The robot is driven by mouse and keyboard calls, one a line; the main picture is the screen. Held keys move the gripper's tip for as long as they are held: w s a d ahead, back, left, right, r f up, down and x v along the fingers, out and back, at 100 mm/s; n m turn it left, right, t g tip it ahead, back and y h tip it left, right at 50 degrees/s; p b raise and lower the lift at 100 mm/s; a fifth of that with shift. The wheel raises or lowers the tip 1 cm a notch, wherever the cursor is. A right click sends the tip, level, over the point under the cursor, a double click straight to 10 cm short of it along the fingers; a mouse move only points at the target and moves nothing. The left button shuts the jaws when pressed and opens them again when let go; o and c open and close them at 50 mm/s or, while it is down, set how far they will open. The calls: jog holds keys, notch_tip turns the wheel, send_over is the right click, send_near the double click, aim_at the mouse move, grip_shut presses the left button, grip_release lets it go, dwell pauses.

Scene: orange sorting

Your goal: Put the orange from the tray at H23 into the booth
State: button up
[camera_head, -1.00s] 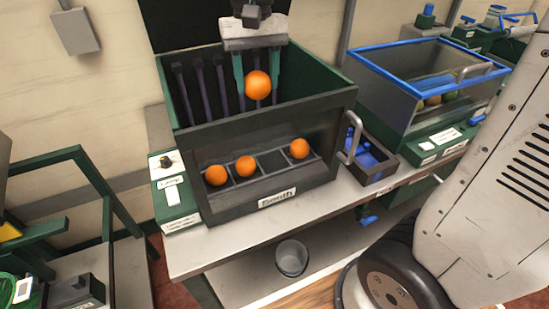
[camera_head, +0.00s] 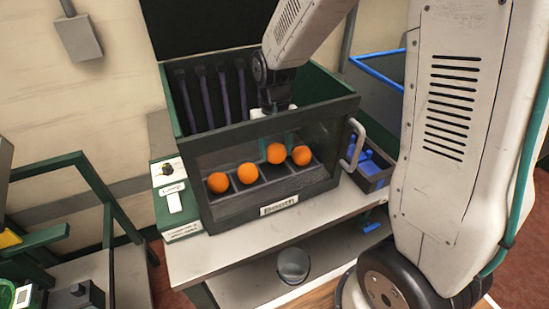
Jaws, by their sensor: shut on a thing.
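The booth (camera_head: 283,211) is a green and dark box with a see-through front, an open top and a raised dark lid. My gripper (camera_head: 276,146) reaches down inside it, seen through the front pane. It is shut on an orange (camera_head: 276,154), held above the third place from the left in the divided row. Three other oranges sit in the row: one far left (camera_head: 217,183), one second (camera_head: 248,174) and one far right (camera_head: 301,156). The held orange looks slightly higher than its neighbours; I cannot tell whether it touches anything. No tray marked H23 can be made out.
A control box (camera_head: 175,205) with a black knob stands left of the booth. A dark bin with blue things (camera_head: 371,170) is at its right, near the grey handle (camera_head: 356,145). A grey bucket (camera_head: 293,265) stands on the lower shelf. My arm covers the right side.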

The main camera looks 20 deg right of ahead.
jog(key=shift+f, duration=1.7)
jog(key=shift+f, duration=0.1)
jog(key=o, duration=1)
jog(key=r, duration=0.4)
jog(key=w+r, duration=0.1)
jog(key=r, duration=0.7)
jog(key=shift+w+d, duration=0.15)
jog(key=shift+w, duration=0.05)
